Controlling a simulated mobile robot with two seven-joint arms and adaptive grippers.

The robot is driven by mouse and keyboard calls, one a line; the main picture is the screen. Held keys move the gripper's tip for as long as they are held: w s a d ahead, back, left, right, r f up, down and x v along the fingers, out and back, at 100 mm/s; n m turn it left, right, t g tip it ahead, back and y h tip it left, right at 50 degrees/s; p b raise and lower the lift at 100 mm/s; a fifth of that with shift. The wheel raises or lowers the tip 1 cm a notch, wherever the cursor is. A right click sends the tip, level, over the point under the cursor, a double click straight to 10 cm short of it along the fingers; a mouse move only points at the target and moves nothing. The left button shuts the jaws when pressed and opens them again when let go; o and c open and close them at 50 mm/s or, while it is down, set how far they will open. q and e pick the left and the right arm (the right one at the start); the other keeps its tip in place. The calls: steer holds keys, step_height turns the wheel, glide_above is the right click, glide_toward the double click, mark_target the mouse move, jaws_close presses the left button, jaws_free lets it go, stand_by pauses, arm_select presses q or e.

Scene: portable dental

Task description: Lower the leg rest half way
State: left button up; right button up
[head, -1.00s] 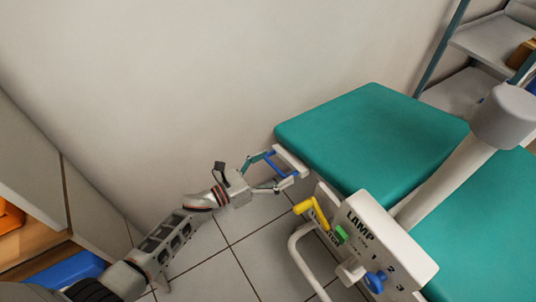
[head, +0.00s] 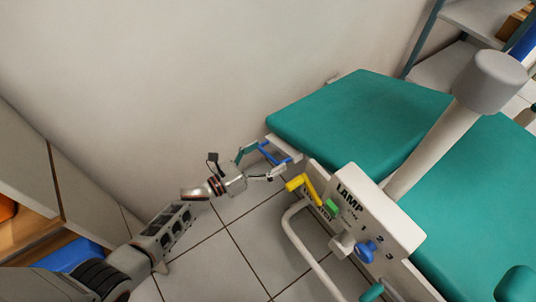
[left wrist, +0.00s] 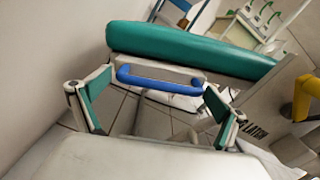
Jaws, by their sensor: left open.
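The leg rest is a green padded section (head: 345,120) at the far left end of the chair, and it looks about level. A blue bar handle (left wrist: 160,80) is fixed under its end edge, and the handle also shows in the head view (head: 268,153). My left gripper (head: 262,163) is open at the handle. In the left wrist view its two fingers (left wrist: 158,108) stand on either side of the handle, which lies ahead of them. A yellow lever (head: 303,187) sticks out on the side below the leg rest. My right gripper is not in view.
A white control box marked LAMP (head: 375,215) with a green switch and a blue knob (head: 366,250) stands right of my left gripper. A pale tube frame (head: 290,235) rises below the lever. A wall is behind; tiled floor is free below.

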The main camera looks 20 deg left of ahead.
arm_select(q)
steer(key=v, duration=1.2)
